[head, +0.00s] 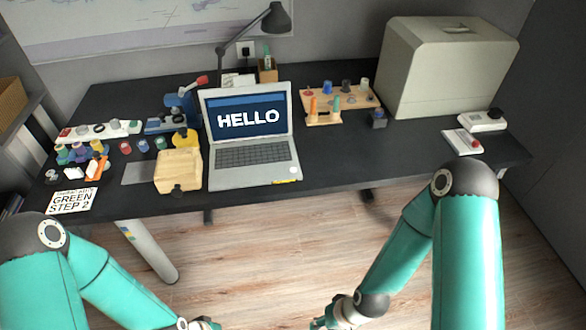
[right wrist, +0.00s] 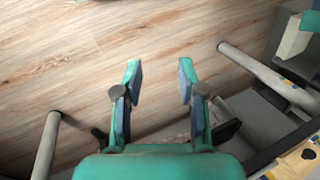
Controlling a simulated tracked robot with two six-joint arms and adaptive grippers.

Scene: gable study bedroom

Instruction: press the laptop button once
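The open grey laptop (head: 252,167) stands on the dark desk, its lit screen (head: 248,117) reading "HELLO". A small round pale spot, which looks like the button (head: 293,169), is at the right of its palm rest, above a yellow label (head: 284,182). My right gripper (head: 318,323) is low in front of the desk, well away from the laptop. In the right wrist view it is open and empty (right wrist: 160,80), above the wooden floor. My left gripper (head: 207,324) is at the bottom edge of the head view, partly cut off; its opening cannot be told.
The desk (head: 330,158) is bare right of the laptop. A wooden box (head: 178,170) stands close on its left. A pegboard (head: 340,104), a lamp (head: 276,18) and a large beige case (head: 447,68) stand behind or to the right. Desk legs (right wrist: 255,70) show in the right wrist view.

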